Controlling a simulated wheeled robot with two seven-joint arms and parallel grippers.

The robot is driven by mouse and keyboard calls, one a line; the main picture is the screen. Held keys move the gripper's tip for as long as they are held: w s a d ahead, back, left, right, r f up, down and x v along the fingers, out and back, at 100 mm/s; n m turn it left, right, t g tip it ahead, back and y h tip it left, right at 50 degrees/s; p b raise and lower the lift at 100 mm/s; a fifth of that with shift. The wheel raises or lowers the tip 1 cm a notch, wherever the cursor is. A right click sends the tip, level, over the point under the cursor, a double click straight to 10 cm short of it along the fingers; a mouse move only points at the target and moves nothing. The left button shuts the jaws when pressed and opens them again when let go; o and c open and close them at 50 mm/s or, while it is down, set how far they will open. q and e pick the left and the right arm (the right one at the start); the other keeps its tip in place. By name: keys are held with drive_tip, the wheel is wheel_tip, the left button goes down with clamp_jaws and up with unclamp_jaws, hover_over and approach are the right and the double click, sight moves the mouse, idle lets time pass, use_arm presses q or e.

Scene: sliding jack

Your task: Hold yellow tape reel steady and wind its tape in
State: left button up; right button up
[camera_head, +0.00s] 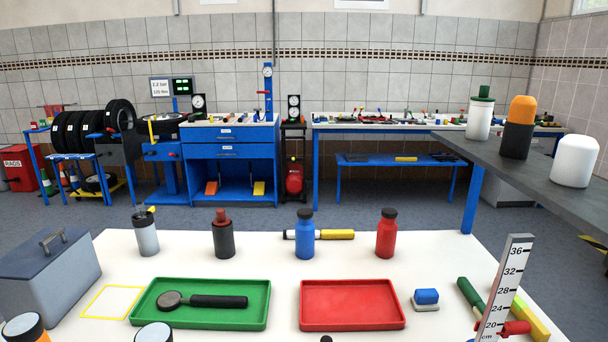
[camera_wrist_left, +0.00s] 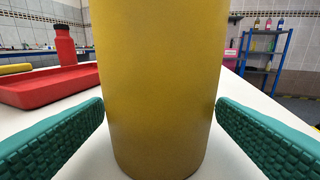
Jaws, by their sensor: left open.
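A smooth yellow cylinder (camera_wrist_left: 160,85) stands upright, large in the left wrist view, with its top cut off. No tape or reel flanges show on it, so I cannot tell if it is the tape reel. My left gripper (camera_wrist_left: 160,106) is open, its teal ribbed fingers on either side of the cylinder. A small gap or light touch at the fingertips cannot be told. In the head view neither gripper shows, and no yellow reel is plain. My right gripper is not in view.
The white table carries a green tray (camera_head: 145,303) with a magnifier (camera_head: 218,301), a red tray (camera_head: 303,326), several bottles, a blue-topped block (camera_head: 426,297) and an upright ruler (camera_head: 507,278). A grey box (camera_head: 62,282) stands left. A grey counter (camera_head: 536,176) juts in at right.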

use_arm(q)
drive_tip(key=shift+w+d, duration=0.2)
drive_tip(key=shift+d, duration=0.35)
drive_tip(key=shift+c, duration=0.6)
drive_tip(key=c, duration=0.6)
